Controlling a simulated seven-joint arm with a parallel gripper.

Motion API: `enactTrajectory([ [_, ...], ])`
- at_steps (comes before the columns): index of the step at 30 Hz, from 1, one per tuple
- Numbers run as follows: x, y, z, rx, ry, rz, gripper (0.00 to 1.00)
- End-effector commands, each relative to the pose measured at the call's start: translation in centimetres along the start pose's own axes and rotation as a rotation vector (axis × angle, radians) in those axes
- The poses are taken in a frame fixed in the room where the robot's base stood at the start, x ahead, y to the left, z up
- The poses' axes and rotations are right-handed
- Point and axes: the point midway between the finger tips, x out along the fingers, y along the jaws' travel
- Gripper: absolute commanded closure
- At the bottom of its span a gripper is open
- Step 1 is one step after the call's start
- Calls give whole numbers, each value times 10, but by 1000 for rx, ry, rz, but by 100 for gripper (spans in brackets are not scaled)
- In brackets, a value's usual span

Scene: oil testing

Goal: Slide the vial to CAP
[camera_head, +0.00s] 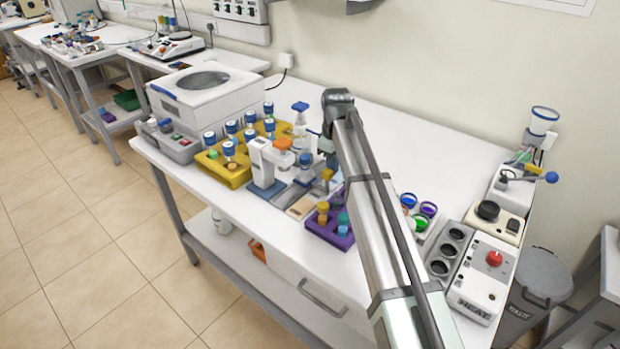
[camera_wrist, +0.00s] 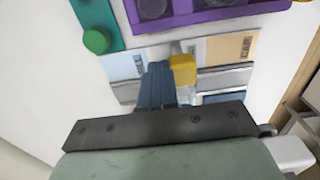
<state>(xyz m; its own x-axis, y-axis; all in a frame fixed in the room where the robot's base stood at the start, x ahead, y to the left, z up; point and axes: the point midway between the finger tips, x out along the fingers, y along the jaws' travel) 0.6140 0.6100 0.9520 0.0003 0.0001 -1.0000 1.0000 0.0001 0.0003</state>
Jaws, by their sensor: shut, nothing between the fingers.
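A small vial with a yellow cap (camera_wrist: 183,69) and a clear body stands on a station of flat plates and grey rails in the wrist view. In the head view, a yellow cap (camera_head: 327,174) shows at the station beside my arm. My gripper (camera_wrist: 157,70) is shut and empty, its dark blue fingers just left of the vial in the wrist view. I cannot tell whether they touch it. The station has a light blue plate (camera_wrist: 122,63) on the left and a tan plate (camera_wrist: 242,46) on the right. Their labels are too small to read.
A purple rack (camera_wrist: 205,15) with round wells lies beside the station; in the head view this purple rack (camera_head: 318,233) holds capped vials. A teal block (camera_wrist: 97,14) is near it. A yellow rack (camera_head: 238,179), a white dispenser (camera_head: 262,161) and a heater (camera_head: 483,272) share the bench.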

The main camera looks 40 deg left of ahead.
Motion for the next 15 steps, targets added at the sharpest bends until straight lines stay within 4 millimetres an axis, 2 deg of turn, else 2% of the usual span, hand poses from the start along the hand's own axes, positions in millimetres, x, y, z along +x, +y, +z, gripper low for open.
enactTrajectory([
  [15,0,-22,1,0,0,-1,100],
])
